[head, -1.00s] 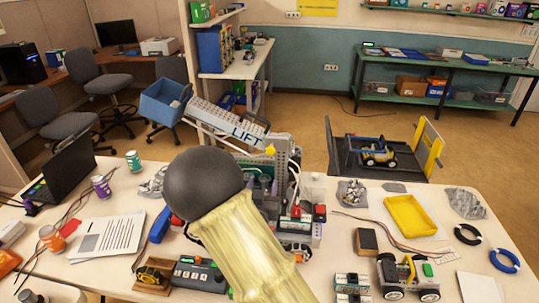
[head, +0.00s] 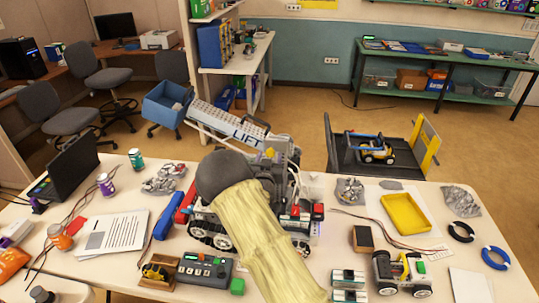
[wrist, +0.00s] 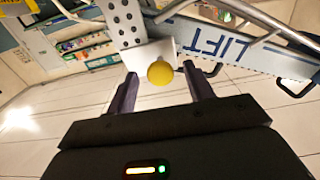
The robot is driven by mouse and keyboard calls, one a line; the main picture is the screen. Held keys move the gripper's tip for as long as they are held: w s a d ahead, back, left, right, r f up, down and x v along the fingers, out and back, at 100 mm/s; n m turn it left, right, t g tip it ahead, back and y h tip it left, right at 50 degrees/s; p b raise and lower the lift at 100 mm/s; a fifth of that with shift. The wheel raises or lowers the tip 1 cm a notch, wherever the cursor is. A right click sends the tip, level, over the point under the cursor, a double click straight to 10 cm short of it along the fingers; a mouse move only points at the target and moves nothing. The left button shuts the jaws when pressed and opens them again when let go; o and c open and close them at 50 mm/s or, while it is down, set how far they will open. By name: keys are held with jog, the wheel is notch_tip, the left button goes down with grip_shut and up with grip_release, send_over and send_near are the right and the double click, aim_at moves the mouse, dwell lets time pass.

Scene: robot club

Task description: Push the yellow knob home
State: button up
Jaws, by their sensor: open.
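The yellow knob (wrist: 161,74) is a round ball in front of a pale plate below a grey perforated upright, in the wrist view. My gripper (wrist: 160,84) is open, with one dark finger on each side of the knob. I cannot tell whether either finger touches it. The white beam marked LIFT (wrist: 222,45) runs behind and to the right. In the head view the LIFT beam (head: 216,118) slopes up from the tabletop robot (head: 210,230) to a blue bin (head: 166,104). My arm covers much of that robot and hides my gripper there.
The table (head: 125,225) is crowded. A laptop (head: 70,165) and papers (head: 115,232) lie left. A control box (head: 205,272) is in front. A yellow tray (head: 405,213) and a small wheeled car (head: 400,272) are on the right.

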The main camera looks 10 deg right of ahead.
jog(key=shift+w+d, duration=0.1)
jog(key=shift+w, duration=0.1)
grip_shut()
jog(key=shift+f+b+x, duration=0.2)
jog(key=shift+b+x, duration=0.65)
jog(key=shift+b, duration=0.2)
jog(key=shift+w+d, duration=0.1)
jog(key=shift+w, duration=0.2)
jog(key=shift+r, duration=0.35)
